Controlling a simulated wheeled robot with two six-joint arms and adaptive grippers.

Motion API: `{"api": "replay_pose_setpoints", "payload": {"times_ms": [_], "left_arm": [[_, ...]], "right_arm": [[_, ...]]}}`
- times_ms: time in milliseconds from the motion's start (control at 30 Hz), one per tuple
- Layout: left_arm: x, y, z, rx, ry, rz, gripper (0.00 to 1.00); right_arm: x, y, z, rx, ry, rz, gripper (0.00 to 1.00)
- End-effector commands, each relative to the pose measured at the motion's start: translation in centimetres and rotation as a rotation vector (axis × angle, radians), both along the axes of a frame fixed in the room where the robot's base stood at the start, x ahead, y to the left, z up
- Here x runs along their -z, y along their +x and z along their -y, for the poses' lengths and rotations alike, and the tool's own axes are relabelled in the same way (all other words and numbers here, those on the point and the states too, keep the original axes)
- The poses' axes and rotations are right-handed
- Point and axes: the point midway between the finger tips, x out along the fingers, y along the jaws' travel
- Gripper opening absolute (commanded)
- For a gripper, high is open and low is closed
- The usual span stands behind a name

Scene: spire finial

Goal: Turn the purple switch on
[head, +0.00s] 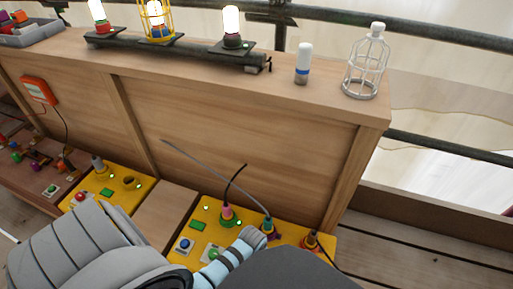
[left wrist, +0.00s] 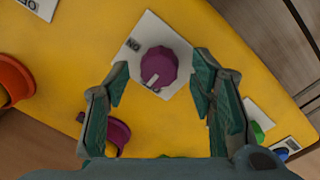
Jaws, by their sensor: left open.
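The purple switch (left wrist: 160,66) is a round knob with a white pointer mark, on a white plate (left wrist: 128,50) on a yellow panel. The plate reads ON at the knob's upper left; the pointer faces lower left, toward a second, unreadable label. My left gripper (left wrist: 162,72) is open, one finger on each side of the knob, with gaps visible; I cannot tell its height above the panel. In the head view my arm covers part of the yellow panel (head: 190,222), and I cannot make out the fingertips or the knob. My right gripper is not in view.
Another purple part (left wrist: 118,136) and an orange ring (left wrist: 12,80) are near my left fingers. A green button (left wrist: 258,130) lies to the right. Plugs with cables (head: 227,213) stand along the panel, before a wooden wall (head: 230,130). Lamps and a white cage (head: 362,78) stand on top.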

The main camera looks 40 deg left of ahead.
Motion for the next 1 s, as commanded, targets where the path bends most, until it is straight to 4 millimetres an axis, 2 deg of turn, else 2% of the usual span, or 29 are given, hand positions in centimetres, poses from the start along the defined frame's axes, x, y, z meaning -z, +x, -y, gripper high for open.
{"api": "replay_pose_setpoints", "payload": {"times_ms": [100, 367, 600, 667, 1000], "left_arm": [[0.80, 0.06, 0.04, 0.000, 0.000, 0.000, 0.50], [0.72, 0.04, 0.04, 0.000, 0.000, 0.000, 0.49], [0.72, 0.02, 0.03, 0.001, 0.000, 0.000, 0.10], [0.72, 0.02, 0.03, 0.001, 0.000, 0.000, 0.02], [0.60, 0.00, 0.03, 0.044, 0.000, -0.001, 0.02]], "right_arm": [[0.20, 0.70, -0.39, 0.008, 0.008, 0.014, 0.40], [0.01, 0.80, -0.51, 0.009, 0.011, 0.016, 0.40], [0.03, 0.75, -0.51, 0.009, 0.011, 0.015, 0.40], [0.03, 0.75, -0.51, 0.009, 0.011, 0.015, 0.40], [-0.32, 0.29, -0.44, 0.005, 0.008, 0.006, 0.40]]}}
